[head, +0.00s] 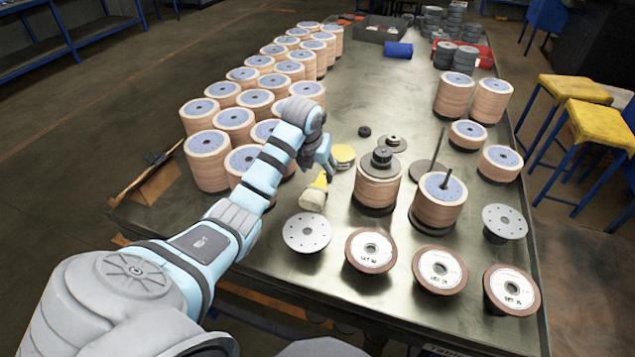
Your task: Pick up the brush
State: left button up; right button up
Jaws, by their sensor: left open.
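The brush (313,196) lies on the metal table, with a pale cream head toward the front and a yellow part behind it. My left gripper (327,172) is open just above and behind the brush, fingers pointing down. Its fingertips are close to the yellow part; I cannot tell whether they touch it. The gripper and wrist hide part of the brush's far end. My right gripper is not in view.
Stacks of flap discs (235,122) fill the table's left side. A disc stack with a spindle (377,186) stands close right of the brush. A grey perforated disc (307,232) lies in front. Yellow stools (600,125) stand beyond the right edge.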

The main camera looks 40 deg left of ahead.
pick_arm(q)
jog(key=x, duration=0.5)
jog(key=b+x, duration=0.1)
jog(key=x, duration=0.2)
jog(key=shift+w+r, duration=0.1)
jog(key=shift+w, duration=0.15)
jog(key=shift+s+r, duration=0.1)
jog(key=shift+r, duration=0.05)
jog(key=shift+c, duration=0.4)
grip_shut()
notch_tip(320, 180, up, 14)
jog(key=p, duration=0.1)
notch_tip(320, 180, up, 6)
jog(key=p, duration=0.5)
send_over(322, 181)
jog(key=shift+s+r, duration=0.1)
jog(key=shift+s, duration=0.15)
